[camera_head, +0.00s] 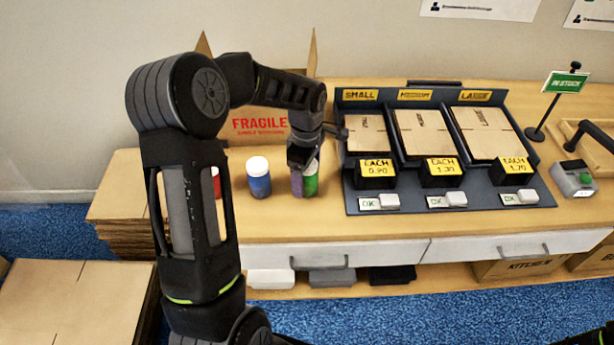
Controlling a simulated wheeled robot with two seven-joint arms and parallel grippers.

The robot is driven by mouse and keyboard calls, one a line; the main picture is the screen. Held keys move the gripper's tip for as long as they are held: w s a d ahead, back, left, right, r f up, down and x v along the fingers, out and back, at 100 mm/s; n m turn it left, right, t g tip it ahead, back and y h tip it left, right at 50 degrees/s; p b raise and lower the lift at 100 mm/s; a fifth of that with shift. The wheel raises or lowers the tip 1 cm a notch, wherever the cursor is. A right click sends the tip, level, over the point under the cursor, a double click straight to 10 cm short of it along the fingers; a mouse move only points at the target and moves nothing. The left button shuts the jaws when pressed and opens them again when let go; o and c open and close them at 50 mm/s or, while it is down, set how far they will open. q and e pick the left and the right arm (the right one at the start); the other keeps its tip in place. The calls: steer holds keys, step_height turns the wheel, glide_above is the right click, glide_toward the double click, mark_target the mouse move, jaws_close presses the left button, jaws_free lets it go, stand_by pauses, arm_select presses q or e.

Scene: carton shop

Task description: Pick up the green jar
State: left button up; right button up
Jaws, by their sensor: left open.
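The green jar (311,181) stands on the wooden counter, partly hidden by my left gripper. A purple jar (297,184) shows close against its left side, also partly covered. My left gripper (303,160) is open and points down over the tops of these two jars. I cannot tell whether its fingers are around the green jar or just above or in front of it. A blue jar (259,180) with a white lid stands apart to the left. A red jar (217,183) is mostly hidden behind my left arm. My right gripper is not in view.
An open carton marked FRAGILE (262,124) stands behind the jars. A dark display tray (350,195) with several flat cartons and price blocks is close on the right. A sign stand (537,132) and a small grey device (573,181) stand farther right. Counter in front of the jars is clear.

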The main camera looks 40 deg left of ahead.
arm_select(q)
steer(key=shift+c, duration=0.3)
steer(key=c, duration=1.6)
steer(key=shift+r, duration=0.1)
step_height(320, 180, up, 10)
steer(key=shift+f, duration=0.1)
stand_by(0.4)
